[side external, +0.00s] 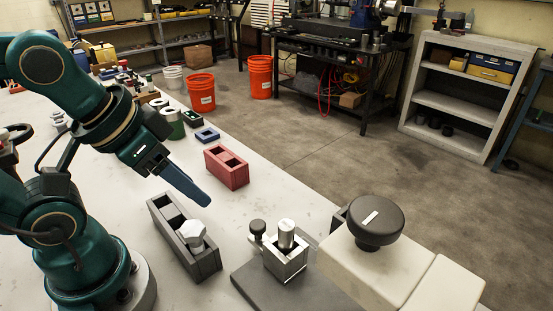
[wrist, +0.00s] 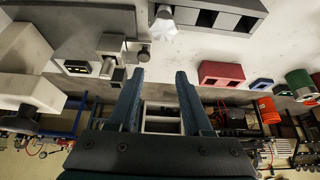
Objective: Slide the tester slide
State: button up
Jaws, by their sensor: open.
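The tester appears to be the small metal fixture (side external: 286,262) on a dark plate (side external: 310,296) in the side view. It carries an upright silver cylinder (side external: 287,233) and a small black knob (side external: 257,227) at its left. I cannot tell for sure which part is the slide. In the wrist view the fixture (wrist: 111,46) and its knob (wrist: 143,56) lie just beyond my left finger. My gripper (side external: 206,202) is in the air, left of and behind the fixture, touching nothing. In the wrist view my gripper (wrist: 160,74) has its fingers apart and nothing between them.
A grey two-pocket holder (side external: 184,240) with a white hexagonal piece (side external: 192,231) stands beneath my gripper. A cream block (side external: 350,268) with a large black knob (side external: 375,219) stands right of the fixture. A red block (side external: 226,168) stands behind. Bare tabletop lies between holder and fixture.

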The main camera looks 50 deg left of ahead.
jog(key=shift+o, duration=1.3)
jog(key=shift+r+m, duration=0.2)
jog(key=shift+m, duration=0.3)
jog(key=w+d+r+m+g, duration=0.1)
jog(key=w+m+g, duration=0.1)
jog(key=w+m, duration=0.3)
jog(key=m+g, duration=0.3)
send_over(258, 224)
notch_tip(258, 224, down, 6)
jog(key=shift+w+f, duration=0.1)
jog(key=shift+f, duration=0.05)
jog(key=shift+f+g, duration=0.3)
jog(key=shift+f, duration=2.55)
